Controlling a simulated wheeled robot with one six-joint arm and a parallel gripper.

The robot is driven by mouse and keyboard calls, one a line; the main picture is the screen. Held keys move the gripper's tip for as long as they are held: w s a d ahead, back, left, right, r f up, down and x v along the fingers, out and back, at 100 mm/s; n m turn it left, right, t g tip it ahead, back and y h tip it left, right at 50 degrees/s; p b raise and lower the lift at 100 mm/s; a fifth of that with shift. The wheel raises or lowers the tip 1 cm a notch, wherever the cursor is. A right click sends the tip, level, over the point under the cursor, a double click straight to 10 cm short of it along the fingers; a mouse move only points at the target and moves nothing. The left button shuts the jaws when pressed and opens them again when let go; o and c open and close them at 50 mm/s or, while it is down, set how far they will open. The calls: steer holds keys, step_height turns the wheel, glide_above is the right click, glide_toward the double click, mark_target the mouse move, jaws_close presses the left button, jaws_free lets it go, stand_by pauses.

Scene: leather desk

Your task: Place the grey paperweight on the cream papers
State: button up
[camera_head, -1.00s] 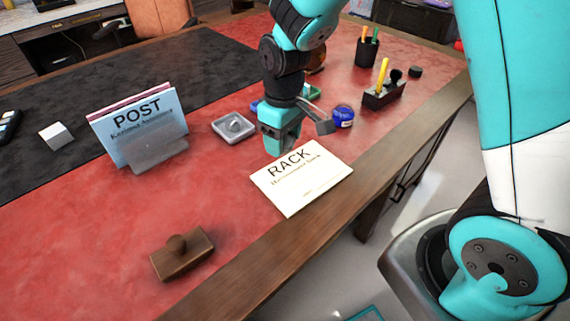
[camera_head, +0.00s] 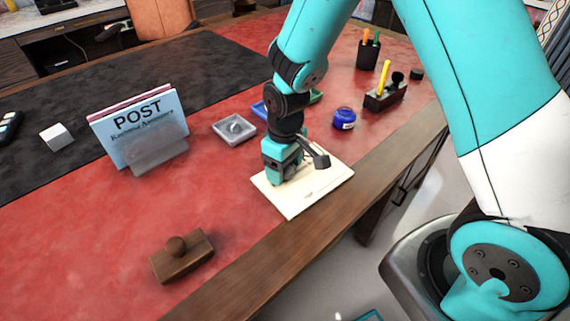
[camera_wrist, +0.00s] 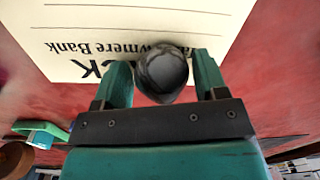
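The cream papers (camera_head: 310,200) lie flat on the red desk top near its wooden front edge. In the wrist view the papers (camera_wrist: 120,15) fill the upper part, with printed text upside down. My gripper (camera_head: 283,178) is low over the left back part of the papers. In the wrist view my gripper (camera_wrist: 162,78) has its two teal fingers on either side of the rounded grey paperweight (camera_wrist: 163,72), apparently touching it. The paperweight is hidden behind the gripper in the head view. I cannot tell whether its underside touches the papers.
A grey tray (camera_head: 225,136) stands left of the gripper, with a blue ink pot (camera_head: 344,118) to the right. A brown blotter (camera_head: 183,262) lies at the front. Red desk is clear between blotter and papers.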

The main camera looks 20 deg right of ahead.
steer(key=shift+o, duration=0.9)
steer(key=shift+r, duration=0.1)
step_height(320, 180, up, 12)
steer(key=s+a+r+y, duration=0.2)
steer(key=s+r, duration=0.3)
steer(key=s, duration=0.4)
steer(key=s+a+r+n+y, duration=0.1)
steer(key=s+a+r, duration=0.2)
steer(key=s, duration=0.7)
step_height(320, 180, up, 3)
steer(key=shift+s+f+y+p, duration=0.15)
steer(key=shift+f+y+p, duration=0.05)
steer(key=shift+y+p, duration=0.2)
